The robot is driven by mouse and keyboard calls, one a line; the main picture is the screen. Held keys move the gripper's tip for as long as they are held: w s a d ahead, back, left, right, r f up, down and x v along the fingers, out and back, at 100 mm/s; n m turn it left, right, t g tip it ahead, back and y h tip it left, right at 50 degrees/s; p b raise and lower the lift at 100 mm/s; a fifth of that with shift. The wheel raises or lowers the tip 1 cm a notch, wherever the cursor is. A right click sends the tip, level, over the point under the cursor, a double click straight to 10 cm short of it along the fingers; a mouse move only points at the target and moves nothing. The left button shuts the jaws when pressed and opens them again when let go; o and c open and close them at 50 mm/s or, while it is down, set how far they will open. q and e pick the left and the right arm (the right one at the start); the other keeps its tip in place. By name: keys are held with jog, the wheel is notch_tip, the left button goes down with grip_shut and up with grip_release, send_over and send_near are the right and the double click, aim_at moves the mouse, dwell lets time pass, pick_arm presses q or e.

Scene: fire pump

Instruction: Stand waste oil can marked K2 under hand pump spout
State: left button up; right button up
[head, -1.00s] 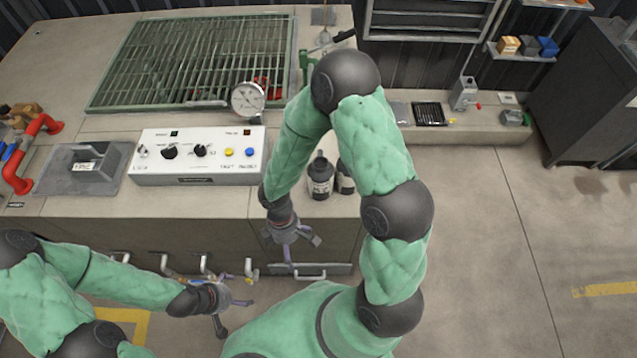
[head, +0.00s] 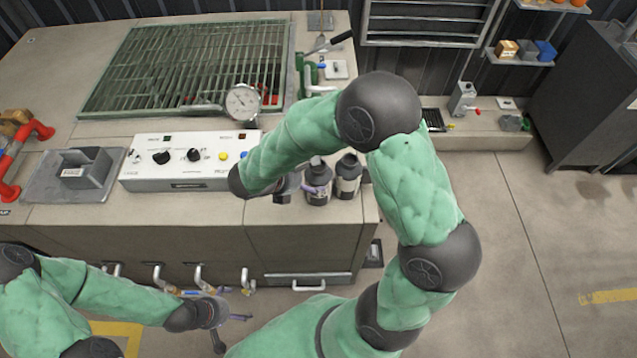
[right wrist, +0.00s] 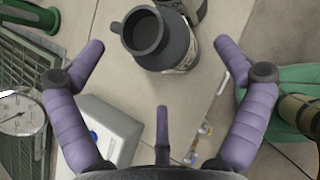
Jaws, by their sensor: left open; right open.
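Two dark cans with pale labels stand upright side by side at the bench's front right: a left can (head: 318,172) and a right can (head: 347,178). I cannot read K2 on either. My right gripper (head: 303,188) is open beside the left can. In the right wrist view an open-topped dark can (right wrist: 160,42) lies ahead between the spread purple fingers; part of the other can (right wrist: 192,8) shows behind it. The green hand pump (head: 307,78), with a black handle (head: 341,38), stands at the back beside the grating. My left gripper (head: 226,317) is open, low before the bench.
A white control box (head: 180,178) lies left of the cans, with a gauge (head: 243,102) behind it. A grey tray (head: 45,190) and red pipe (head: 22,150) are further left. A green grating (head: 190,65) covers the back. Pipe stubs and a handle (head: 308,286) jut from the bench front.

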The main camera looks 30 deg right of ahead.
aim_at(312, 174)
jog(key=shift+w+b+x, duration=0.2)
jog(key=shift+b+x, duration=0.6)
jog(key=shift+x, duration=2.05)
jog(key=shift+c, duration=0.3)
jog(key=c, duration=1.4)
jog(key=shift+c, duration=0.6)
jog(key=shift+r, duration=0.15)
